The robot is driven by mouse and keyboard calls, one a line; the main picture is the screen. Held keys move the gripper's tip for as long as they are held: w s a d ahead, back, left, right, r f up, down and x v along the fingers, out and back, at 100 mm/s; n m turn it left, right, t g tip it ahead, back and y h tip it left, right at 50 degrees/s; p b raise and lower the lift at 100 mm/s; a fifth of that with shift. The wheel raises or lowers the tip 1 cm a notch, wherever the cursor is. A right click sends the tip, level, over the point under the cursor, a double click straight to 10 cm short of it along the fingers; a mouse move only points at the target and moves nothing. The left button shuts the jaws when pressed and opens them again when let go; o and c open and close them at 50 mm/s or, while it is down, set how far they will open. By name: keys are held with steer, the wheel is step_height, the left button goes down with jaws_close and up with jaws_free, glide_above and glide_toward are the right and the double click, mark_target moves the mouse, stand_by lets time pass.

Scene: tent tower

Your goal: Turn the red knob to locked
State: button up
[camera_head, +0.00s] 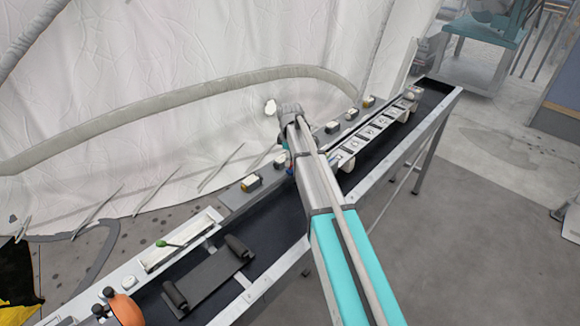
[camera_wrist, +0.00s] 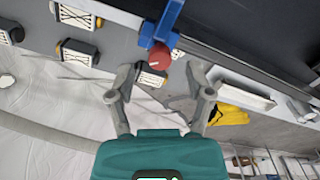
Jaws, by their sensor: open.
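The red knob (camera_wrist: 160,55) shows in the wrist view, round and red, at the end of a blue bracket (camera_wrist: 163,22) on the grey panel. My gripper (camera_wrist: 158,85) is open, its two grey fingers apart, with the knob ahead of the gap between the fingertips. I cannot tell whether either finger touches it. In the head view my arm reaches over the bench and mostly hides the knob. Any mark showing the knob's position is too small to read.
Several small boxes with pale faces (camera_wrist: 77,52) sit along the panel; one box (camera_wrist: 152,77) lies close beside the knob, between my fingers in the picture. A long dark bench (camera_head: 280,240) runs beneath my arm. White tent fabric (camera_head: 180,60) hangs behind it.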

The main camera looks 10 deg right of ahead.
steer(key=shift+f+b, duration=0.6)
steer(key=shift+f, duration=0.3)
jaws_close()
